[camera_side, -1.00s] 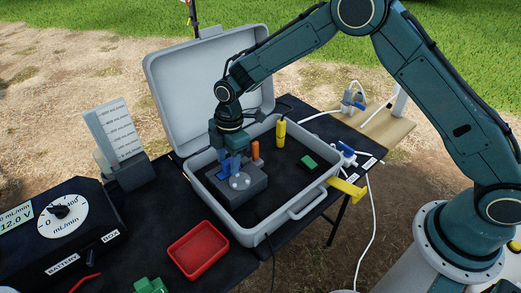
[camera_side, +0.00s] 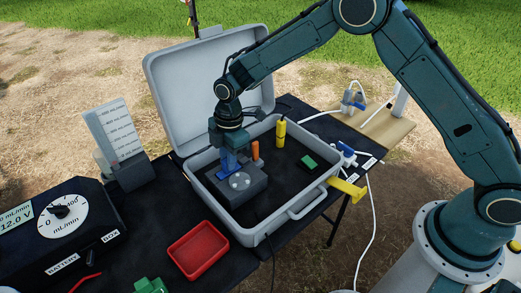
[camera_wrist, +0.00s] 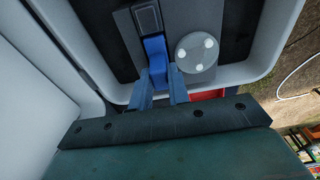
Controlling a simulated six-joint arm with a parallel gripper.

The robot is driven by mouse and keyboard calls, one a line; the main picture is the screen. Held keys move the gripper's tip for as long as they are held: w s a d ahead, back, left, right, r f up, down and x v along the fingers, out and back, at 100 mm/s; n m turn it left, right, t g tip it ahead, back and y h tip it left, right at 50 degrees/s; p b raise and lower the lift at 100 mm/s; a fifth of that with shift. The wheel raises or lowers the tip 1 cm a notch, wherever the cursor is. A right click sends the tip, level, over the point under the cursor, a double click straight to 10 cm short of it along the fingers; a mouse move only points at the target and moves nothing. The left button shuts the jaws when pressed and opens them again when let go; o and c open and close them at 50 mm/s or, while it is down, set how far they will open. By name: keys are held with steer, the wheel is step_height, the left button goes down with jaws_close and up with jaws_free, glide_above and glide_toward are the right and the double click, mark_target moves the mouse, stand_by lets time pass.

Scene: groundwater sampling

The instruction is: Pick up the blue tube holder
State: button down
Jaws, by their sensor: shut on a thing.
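The blue tube holder (camera_wrist: 157,54) shows between my gripper's fingers in the wrist view, beside the round grey disc of the pump block. In the side view the blue tube holder (camera_side: 228,166) is at the left end of the grey block (camera_side: 252,187) inside the open case. My gripper (camera_side: 231,152) points down over it and is shut on it; the fingers also show in the wrist view (camera_wrist: 158,88). The fingers partly hide the holder. I cannot tell whether the holder is clear of the block.
The open grey case (camera_side: 300,209) has its lid (camera_side: 190,75) raised behind my gripper. An orange cylinder (camera_side: 255,150), a yellow cylinder (camera_side: 280,133) and a green block (camera_side: 308,162) stand in the case. A red tray (camera_side: 198,250) lies in front of it.

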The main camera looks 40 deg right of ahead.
step_height(320, 180, up, 20)
steer(key=shift+f, duration=0.15)
stand_by(0.4)
stand_by(0.5)
